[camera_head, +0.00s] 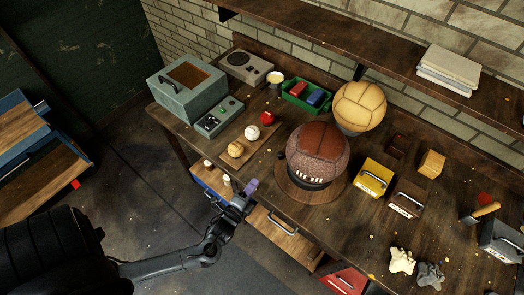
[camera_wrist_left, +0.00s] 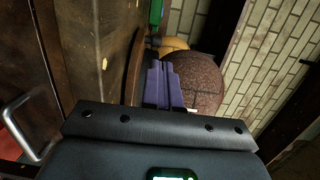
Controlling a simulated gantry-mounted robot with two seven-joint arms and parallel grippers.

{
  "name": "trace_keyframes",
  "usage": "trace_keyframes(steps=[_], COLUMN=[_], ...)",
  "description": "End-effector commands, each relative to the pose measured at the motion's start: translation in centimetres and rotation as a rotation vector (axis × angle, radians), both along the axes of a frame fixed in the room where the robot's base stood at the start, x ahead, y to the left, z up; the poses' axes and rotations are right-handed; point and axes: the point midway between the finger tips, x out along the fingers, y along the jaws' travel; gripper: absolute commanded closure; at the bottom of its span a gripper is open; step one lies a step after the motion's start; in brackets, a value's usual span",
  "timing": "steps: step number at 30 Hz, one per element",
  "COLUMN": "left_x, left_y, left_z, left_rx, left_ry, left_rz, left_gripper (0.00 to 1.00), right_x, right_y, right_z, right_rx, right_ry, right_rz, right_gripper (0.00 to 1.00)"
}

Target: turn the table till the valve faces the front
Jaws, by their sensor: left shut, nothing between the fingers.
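A brown leather ball (camera_head: 318,150) with white lacing low on its front sits on a dark ring on a round wooden turntable (camera_head: 327,194), near the bench's front edge. I cannot clearly make out a valve on it. A small dark bit shows at its left edge. My left gripper (camera_head: 252,186) is shut and empty, its purple fingertips left of the turntable, by the bench's front edge and apart from the ball. In the left wrist view the purple fingers (camera_wrist_left: 163,85) are together, with the brown ball (camera_wrist_left: 197,82) beyond them. My right gripper is not in view.
A tan ball (camera_head: 359,107) stands behind. A small board with little balls (camera_head: 236,149), a grey control box (camera_head: 219,117) and a green tray (camera_head: 306,97) lie left and behind. A yellow box (camera_head: 374,178) and a brown box (camera_head: 407,198) stand right. A drawer (camera_head: 285,234) juts out below.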

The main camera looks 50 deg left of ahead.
Motion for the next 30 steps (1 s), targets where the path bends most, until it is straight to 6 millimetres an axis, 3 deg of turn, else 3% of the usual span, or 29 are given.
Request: trace_keyframes(steps=[1,4,10,21,30], left_x=[0.2,0.9,3.5,10.0,13.1], left_y=[-1.3,-2.0,-1.2,0.6,1.4], left_z=[-0.1,-0.3,-0.3,-0.6,-0.8], left_rx=[-0.019,-0.033,-0.032,-0.032,-0.032], left_ry=[-0.004,-0.007,-0.009,-0.009,-0.007], left_rz=[-0.011,-0.018,-0.017,-0.016,-0.018], left_gripper=[1.00,1.00,1.00,1.00,1.00], right_x=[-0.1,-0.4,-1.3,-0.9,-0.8], right_y=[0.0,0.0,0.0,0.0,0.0], right_z=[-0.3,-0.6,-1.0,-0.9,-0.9], right_rx=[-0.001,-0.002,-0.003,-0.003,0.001], right_ry=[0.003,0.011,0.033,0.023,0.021], right_rz=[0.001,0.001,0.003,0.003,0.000], right_gripper=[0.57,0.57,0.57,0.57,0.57])
